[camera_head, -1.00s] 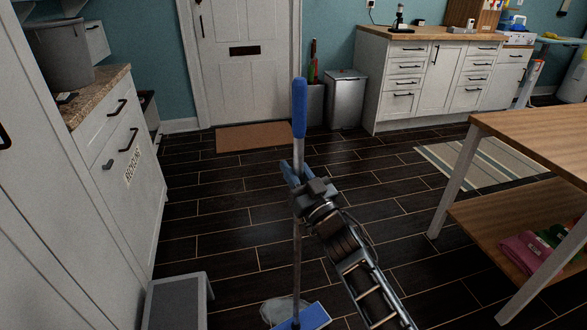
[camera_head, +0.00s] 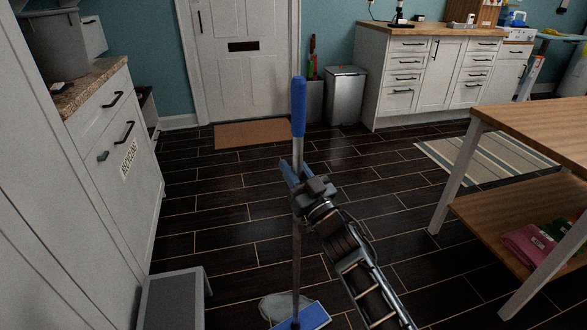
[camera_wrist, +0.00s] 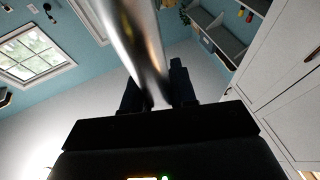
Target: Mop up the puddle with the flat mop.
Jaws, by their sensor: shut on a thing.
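The flat mop (camera_head: 298,108) stands about upright in the head view, with a blue grip on top and a metal pole. Its blue flat head (camera_head: 313,317) is at the bottom edge of the picture, partly cut off. My gripper (camera_head: 297,180) is shut on the pole below the blue grip. The pole also shows between the fingers in the wrist view (camera_wrist: 137,45). The puddle (camera_head: 279,304) is a pale, glossy patch on the dark floor, just left of the mop head. The mop head overlaps its right side in the picture; whether it touches the puddle I cannot tell.
A grey step stool (camera_head: 172,296) stands left of the puddle, by the white cabinets (camera_head: 128,170). A wooden table (camera_head: 540,125) with a lower shelf stands on the right. A brown doormat (camera_head: 251,134) lies at the door. The floor between is clear.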

